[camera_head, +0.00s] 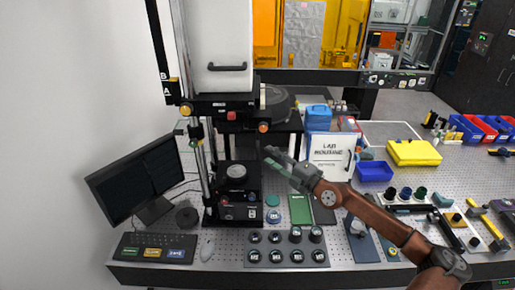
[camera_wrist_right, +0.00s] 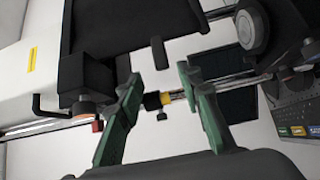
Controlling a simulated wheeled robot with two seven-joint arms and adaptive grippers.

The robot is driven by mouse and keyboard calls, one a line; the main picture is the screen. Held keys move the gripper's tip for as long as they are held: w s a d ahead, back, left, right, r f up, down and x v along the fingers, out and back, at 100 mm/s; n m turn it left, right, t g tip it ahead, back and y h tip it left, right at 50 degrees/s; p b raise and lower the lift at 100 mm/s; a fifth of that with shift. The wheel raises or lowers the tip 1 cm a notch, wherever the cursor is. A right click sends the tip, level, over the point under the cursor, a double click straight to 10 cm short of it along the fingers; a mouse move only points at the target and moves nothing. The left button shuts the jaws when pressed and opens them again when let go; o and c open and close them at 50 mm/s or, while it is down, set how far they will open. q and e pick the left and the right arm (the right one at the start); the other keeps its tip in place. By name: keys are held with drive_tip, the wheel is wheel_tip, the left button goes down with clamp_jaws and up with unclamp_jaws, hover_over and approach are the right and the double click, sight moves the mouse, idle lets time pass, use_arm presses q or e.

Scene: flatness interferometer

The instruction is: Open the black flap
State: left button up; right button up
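The flatness interferometer stands at left centre in the head view, with a white housing (camera_head: 218,40) bearing a dark handle (camera_head: 228,67). Below it is a dark stage (camera_head: 225,104) with orange knobs. I cannot tell for sure which dark part is the black flap. My right gripper (camera_head: 267,154) is in front of the instrument, below the stage and right of the lower black unit (camera_head: 236,172). In the right wrist view its green fingers (camera_wrist_right: 160,75) are apart with nothing gripped between them. My left gripper is out of view.
A monitor (camera_head: 142,183) and keyboard (camera_head: 153,248) are at left. Several dark round parts sit on a front tray (camera_head: 273,257). My right arm crosses the bench.

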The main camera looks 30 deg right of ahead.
sight(257, 147)
drive_tip(key=shift+p+x, duration=0.45)
drive_tip(key=shift+x, duration=3.55)
drive_tip(key=shift+d+f, duration=0.15)
drive_tip(key=shift+c, duration=0.2)
clamp_jaws()
